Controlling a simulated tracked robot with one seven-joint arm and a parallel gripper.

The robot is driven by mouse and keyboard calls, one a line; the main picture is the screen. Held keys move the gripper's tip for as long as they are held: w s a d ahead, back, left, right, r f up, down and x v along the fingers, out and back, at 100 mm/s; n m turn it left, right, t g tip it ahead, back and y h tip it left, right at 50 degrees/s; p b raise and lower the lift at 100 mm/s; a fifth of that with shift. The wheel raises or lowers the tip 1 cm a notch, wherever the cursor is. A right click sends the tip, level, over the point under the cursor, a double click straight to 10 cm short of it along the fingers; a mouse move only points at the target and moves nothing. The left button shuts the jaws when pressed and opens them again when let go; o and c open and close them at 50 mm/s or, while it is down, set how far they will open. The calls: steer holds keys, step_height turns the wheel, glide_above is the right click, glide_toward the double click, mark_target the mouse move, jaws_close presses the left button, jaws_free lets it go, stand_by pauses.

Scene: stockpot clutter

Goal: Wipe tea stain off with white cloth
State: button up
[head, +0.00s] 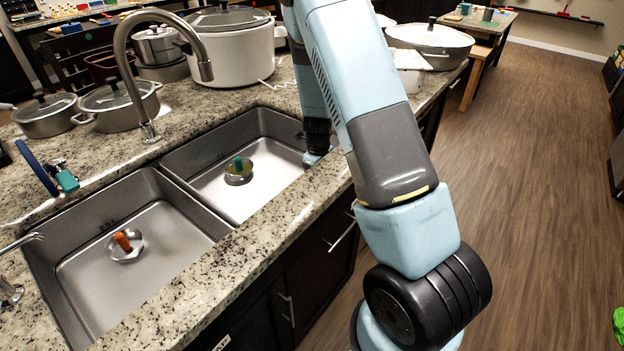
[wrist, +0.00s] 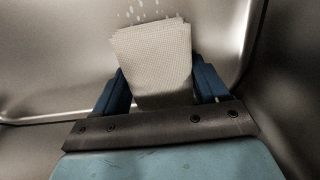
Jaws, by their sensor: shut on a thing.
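In the wrist view, my gripper (wrist: 160,78) is shut on a white woven cloth (wrist: 152,50), folded in layers, with a blue finger on each side. The cloth sticks out beyond the fingertips, over the grey metal of a sink. In the head view, my gripper (head: 313,158) is low at the right end of the right sink basin (head: 278,185), mostly hidden by my arm; the cloth cannot be made out there. I cannot make out a brown tea stain. Pale spots show on the metal just past the cloth in the wrist view; I cannot tell what they are.
The left basin (head: 160,235) has an orange-topped drain plug (head: 124,243); the right basin has a teal-topped one (head: 238,170). A tall faucet (head: 122,60) rises behind. Several lidded pots and a white stockpot (head: 232,48) stand on the speckled counter (head: 190,100).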

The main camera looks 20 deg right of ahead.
mark_target(295, 173)
steer(key=shift+w+a, duration=0.1)
steer(key=shift+w+a+f, duration=0.1)
steer(key=shift+w+a, duration=0.4)
steer(key=shift+w, duration=0.2)
steer(key=shift+w+a+f, duration=0.1)
steer(key=shift+w+a, duration=0.4)
steer(key=shift+w, duration=0.15)
steer(key=shift+w, duration=0.1)
steer(key=shift+w+a+r, duration=0.1)
steer(key=shift+w+a, duration=0.4)
steer(key=shift+w, duration=0.2)
steer(key=shift+w+a+r, duration=0.1)
steer(key=shift+w+a, duration=0.4)
steer(key=shift+w, duration=0.15)
steer(key=shift+w, duration=0.1)
steer(key=shift+w+a+f, duration=0.15)
steer(key=shift+w+a, duration=0.7)
steer(key=shift+w, duration=0.2)
steer(key=shift+s, duration=0.15)
steer(key=shift+s+d, duration=1.05)
steer(key=shift+s, duration=0.25)
